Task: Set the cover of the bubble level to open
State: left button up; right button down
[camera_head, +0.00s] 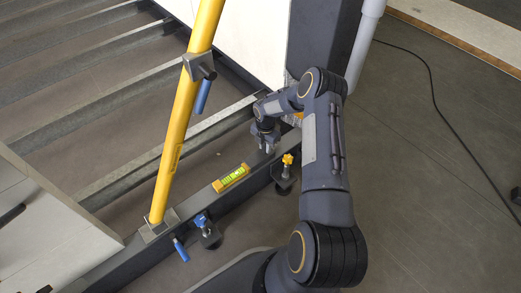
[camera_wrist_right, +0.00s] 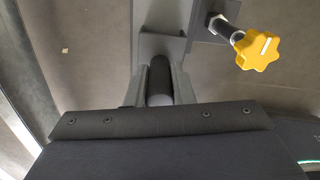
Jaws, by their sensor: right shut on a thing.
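The bubble level (camera_head: 231,178) is yellow with a bright green vial and lies along the dark frame beam (camera_head: 205,197) in the head view. Its vial shows from above; I cannot make out a separate cover. My right gripper (camera_head: 267,147) points down at the beam, beyond and right of the level and apart from it. In the right wrist view the gripper (camera_wrist_right: 160,90) is shut on a dark cylinder (camera_wrist_right: 160,72) between its fingers. The level does not show in that view. My left gripper is not in view.
A yellow-knobbed clamp screw (camera_head: 287,160) stands close right of the gripper; its knob also shows in the wrist view (camera_wrist_right: 257,51). A yellow pole (camera_head: 181,116) rises at left. A black cable (camera_head: 433,97) crosses the open floor.

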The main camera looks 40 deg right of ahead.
jog(key=c, duration=1.3)
grip_release()
jog(key=shift+o, duration=0.2)
notch_tip(320, 180, up, 8)
jog(key=p, duration=0.3)
jog(key=shift+f, duration=0.1)
